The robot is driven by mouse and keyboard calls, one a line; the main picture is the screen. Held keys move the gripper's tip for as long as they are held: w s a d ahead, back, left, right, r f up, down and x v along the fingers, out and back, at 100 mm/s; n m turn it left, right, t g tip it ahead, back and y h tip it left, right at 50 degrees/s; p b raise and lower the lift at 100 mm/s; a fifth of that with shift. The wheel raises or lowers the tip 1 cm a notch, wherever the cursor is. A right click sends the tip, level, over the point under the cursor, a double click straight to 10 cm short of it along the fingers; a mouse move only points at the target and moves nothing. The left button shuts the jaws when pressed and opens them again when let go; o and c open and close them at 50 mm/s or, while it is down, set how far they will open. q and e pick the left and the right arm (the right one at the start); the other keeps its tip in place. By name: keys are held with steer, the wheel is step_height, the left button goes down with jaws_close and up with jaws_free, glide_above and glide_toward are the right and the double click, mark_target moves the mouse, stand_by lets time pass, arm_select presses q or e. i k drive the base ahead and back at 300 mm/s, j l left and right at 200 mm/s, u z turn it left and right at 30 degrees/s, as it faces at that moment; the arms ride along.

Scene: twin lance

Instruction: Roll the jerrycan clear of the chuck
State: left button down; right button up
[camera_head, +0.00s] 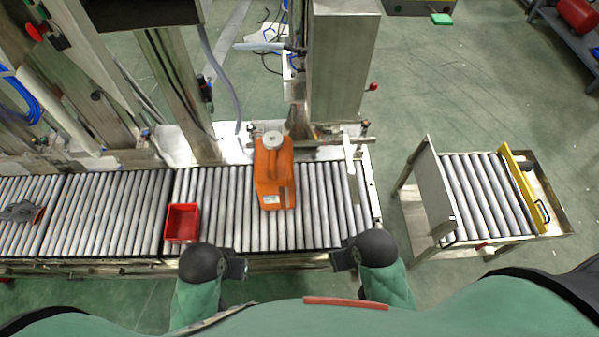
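The orange jerrycan (274,178) sits on the roller conveyor (325,215), with its white cap (273,138) toward the machine column (345,65) behind. I cannot clearly make out the chuck; the machine's parts crowd close behind and right of the cap. My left gripper (242,267) is in front of the conveyor's near edge, left of the jerrycan. My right gripper (334,261) is at the same edge, to its right. Both are apart from the jerrycan, and their fingers are too small and dark to judge.
A red bin (182,223) stands on the rollers left of the jerrycan. A grey and orange item (22,211) lies at the far left. A separate roller cart (487,195) with an upright plate and a yellow bar stands to the right, across a floor gap. Rollers beside the jerrycan are clear.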

mark_target(275, 172)
steer(key=k+l+u, duration=0.1)
steer(key=l, duration=0.35)
steer(key=k+l+u, duration=0.1)
steer(key=k+l, duration=0.15)
steer(key=l, duration=0.15)
steer(key=k+l+u, duration=0.15)
steer(key=l, duration=0.25)
steer(key=k+l+u, duration=0.1)
steer(key=k+l, duration=0.15)
steer(key=k+l+u, duration=0.1)
steer(key=l, duration=0.4)
steer(key=k, duration=0.1)
